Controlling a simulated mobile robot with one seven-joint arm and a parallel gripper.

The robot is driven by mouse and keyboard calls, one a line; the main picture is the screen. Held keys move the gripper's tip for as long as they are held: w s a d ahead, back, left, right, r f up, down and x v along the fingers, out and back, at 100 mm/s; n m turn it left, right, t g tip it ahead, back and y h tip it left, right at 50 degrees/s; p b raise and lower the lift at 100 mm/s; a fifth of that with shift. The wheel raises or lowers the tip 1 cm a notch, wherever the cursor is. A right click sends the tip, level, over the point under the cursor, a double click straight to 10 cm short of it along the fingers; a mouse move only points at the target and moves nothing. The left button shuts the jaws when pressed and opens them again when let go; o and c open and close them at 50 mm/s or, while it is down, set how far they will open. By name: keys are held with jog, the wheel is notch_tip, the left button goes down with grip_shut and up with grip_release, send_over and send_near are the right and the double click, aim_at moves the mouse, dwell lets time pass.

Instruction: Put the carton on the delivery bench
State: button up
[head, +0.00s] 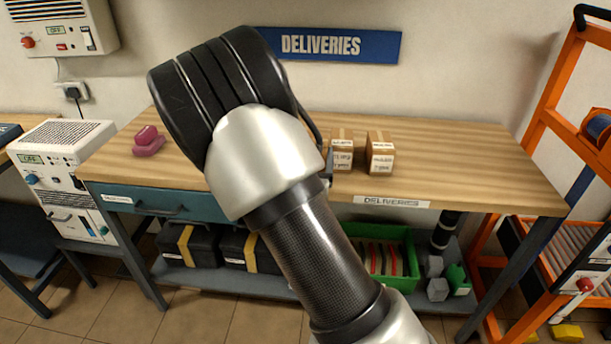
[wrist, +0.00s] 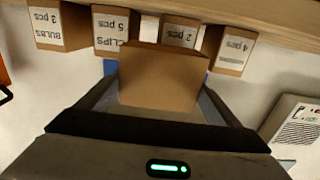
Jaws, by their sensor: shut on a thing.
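A plain brown carton (wrist: 158,78) is between the fingers of my gripper (wrist: 160,98) in the wrist view, which looks upside down. The gripper is shut on it. In the head view my arm hides the held carton and most of the gripper. The delivery bench (head: 460,160) has a wooden top and a DELIVERIES label on its front edge; its top also shows in the wrist view (wrist: 250,12). I cannot tell whether the held carton touches the bench.
Two labelled cartons, bulbs (head: 380,153) and clips (head: 342,150), stand on the bench; the wrist view shows two more (wrist: 180,32) (wrist: 232,50). A pink object (head: 148,141) lies at left. An orange rack (head: 545,130) stands right. The bench's right part is clear.

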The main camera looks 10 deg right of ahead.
jog(key=shift+f+b, duration=0.45)
jog(key=shift+f, duration=1.6)
jog(key=shift+f, duration=0.2)
jog(key=o, duration=1.2)
jog(key=shift+r, duration=0.1)
